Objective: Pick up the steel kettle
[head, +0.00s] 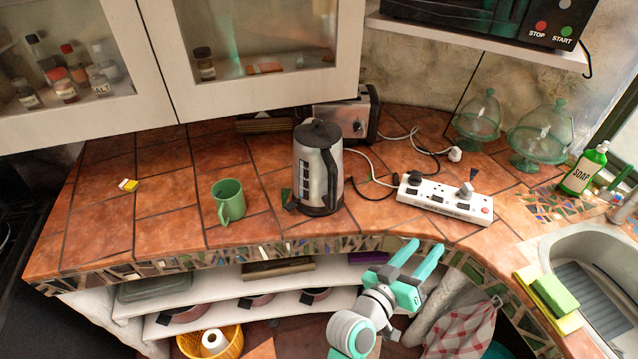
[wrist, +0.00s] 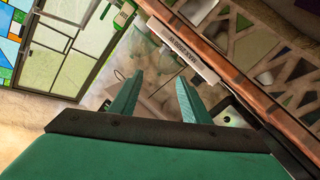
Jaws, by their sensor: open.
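The steel kettle (head: 310,165) stands upright on the tiled counter in the head view. It has a dark lid, a dark handle on its right side and a dark base. My gripper (head: 413,255) has two teal fingers, open with nothing between them. It is in front of the counter's mosaic edge, to the right of the kettle and nearer the camera, apart from it. In the wrist view my open gripper (wrist: 157,95) shows again, and the kettle is not seen there.
A green mug (head: 229,200) stands left of the kettle, and a toaster (head: 345,118) behind it. A white power strip (head: 445,198) with cables lies to the right. Glass cabinets (head: 255,50) hang above. Soap (head: 583,168) and a sink are at far right. Counter left of the mug is mostly clear.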

